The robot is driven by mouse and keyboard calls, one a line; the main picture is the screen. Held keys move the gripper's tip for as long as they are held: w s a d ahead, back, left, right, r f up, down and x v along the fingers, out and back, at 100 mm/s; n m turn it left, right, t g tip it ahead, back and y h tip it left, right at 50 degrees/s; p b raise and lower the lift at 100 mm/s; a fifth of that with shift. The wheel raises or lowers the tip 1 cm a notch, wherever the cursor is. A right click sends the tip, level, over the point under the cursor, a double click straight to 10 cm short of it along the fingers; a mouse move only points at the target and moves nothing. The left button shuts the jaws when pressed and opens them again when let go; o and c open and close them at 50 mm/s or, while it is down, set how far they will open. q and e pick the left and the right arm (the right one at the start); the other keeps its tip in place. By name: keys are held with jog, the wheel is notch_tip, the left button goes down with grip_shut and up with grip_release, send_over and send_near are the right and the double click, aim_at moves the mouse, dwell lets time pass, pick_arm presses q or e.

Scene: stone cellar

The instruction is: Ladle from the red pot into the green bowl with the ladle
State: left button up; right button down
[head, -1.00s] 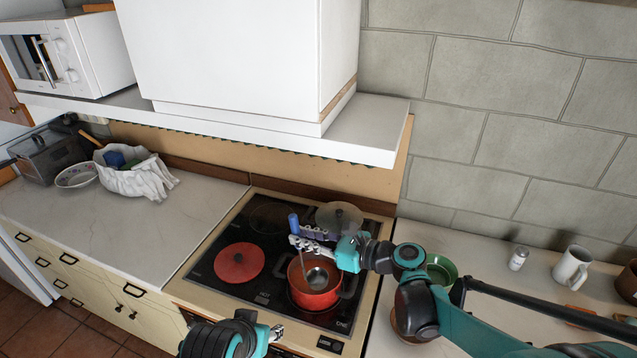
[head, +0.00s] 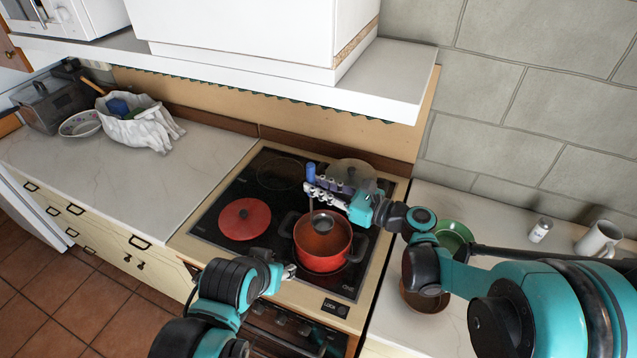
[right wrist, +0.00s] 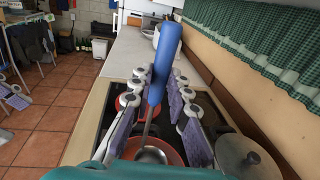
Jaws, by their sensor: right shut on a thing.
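The ladle has a blue handle (head: 311,172) and a metal bowl (head: 322,223). My right gripper (head: 322,190) is shut on the ladle, which also shows between the purple pads in the right wrist view (right wrist: 165,62). The ladle's bowl is over the back part of the red pot's opening; I cannot tell how high it is above the contents. The red pot (head: 322,262) stands on the front right of the hob. The green bowl (head: 454,234) is on the counter right of the hob, partly behind my right arm. My left gripper (head: 288,272) is low, in front of the pot, its jaws unclear.
A red lid (head: 245,219) lies on the hob left of the pot. A glass lid (head: 352,174) lies behind my right gripper. A brown bowl (head: 425,297), a shaker (head: 541,230) and a white mug (head: 598,239) are on the right counter. A shelf (head: 400,95) overhangs the back.

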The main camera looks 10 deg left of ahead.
jog(key=shift+f+b, duration=3.7)
jog(key=shift+f, duration=0.7)
jog(key=shift+r, duration=0.15)
jog(key=shift+s+r+p, duration=0.1)
jog(key=shift+r+p, duration=4)
jog(key=shift+r, duration=1.35)
jog(key=shift+f, duration=0.1)
